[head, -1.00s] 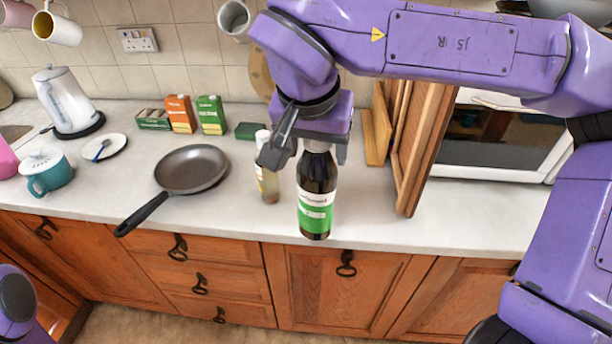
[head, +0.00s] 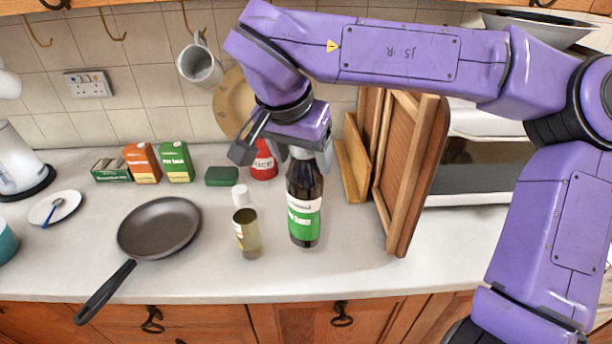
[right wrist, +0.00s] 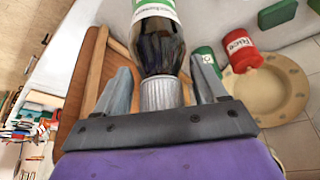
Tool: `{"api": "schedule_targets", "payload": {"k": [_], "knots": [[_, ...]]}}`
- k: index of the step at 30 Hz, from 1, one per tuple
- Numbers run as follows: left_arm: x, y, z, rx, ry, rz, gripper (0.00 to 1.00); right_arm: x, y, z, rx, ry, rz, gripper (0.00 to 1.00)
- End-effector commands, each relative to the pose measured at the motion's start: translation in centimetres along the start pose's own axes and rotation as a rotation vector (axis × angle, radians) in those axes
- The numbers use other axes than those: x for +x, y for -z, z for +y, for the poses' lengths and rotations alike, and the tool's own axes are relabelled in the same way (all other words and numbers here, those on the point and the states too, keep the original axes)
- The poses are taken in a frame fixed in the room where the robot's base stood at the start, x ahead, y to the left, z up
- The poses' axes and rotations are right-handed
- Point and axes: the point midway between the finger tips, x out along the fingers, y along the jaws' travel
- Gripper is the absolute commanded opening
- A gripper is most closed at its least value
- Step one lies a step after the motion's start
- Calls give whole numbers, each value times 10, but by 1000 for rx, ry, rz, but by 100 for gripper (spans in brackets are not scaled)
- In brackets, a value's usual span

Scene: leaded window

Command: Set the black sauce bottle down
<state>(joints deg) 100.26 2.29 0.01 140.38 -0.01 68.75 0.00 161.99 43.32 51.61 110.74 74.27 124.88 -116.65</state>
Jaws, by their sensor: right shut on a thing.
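The black sauce bottle (head: 304,190), dark with a green and white label, hangs upright below my right gripper (head: 305,155) in the head view. My right gripper is shut on its capped neck. In the right wrist view the bottle (right wrist: 160,45) runs out from between the two fingers (right wrist: 163,82), with its pale ribbed cap nearest the palm. The bottle's base shows against the worktop (head: 200,275), back from the front edge. I cannot tell whether it touches the surface. My left gripper is out of view.
A frying pan (head: 160,228) lies further left. A red rice tin (head: 264,165) is behind. Wooden boards (head: 408,175) stand to the right. The worktop in front is clear.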

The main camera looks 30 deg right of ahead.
Motion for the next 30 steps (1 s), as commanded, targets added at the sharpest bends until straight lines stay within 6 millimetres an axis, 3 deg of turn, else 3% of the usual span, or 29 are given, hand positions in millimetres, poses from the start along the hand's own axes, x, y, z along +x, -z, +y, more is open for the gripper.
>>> {"api": "schedule_targets", "payload": {"k": [6, 14, 18, 30], "knots": [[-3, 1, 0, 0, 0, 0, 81, 42, 11, -7, -3, -1, -3, 0], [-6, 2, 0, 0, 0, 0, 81, 68, 19, -12, -1, -2, -2, 0], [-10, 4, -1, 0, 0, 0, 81, 85, 11, -12, -3, -1, -2, 0], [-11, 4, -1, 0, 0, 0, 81, 96, 6, -12, -1, 1, 1, 0]]}}
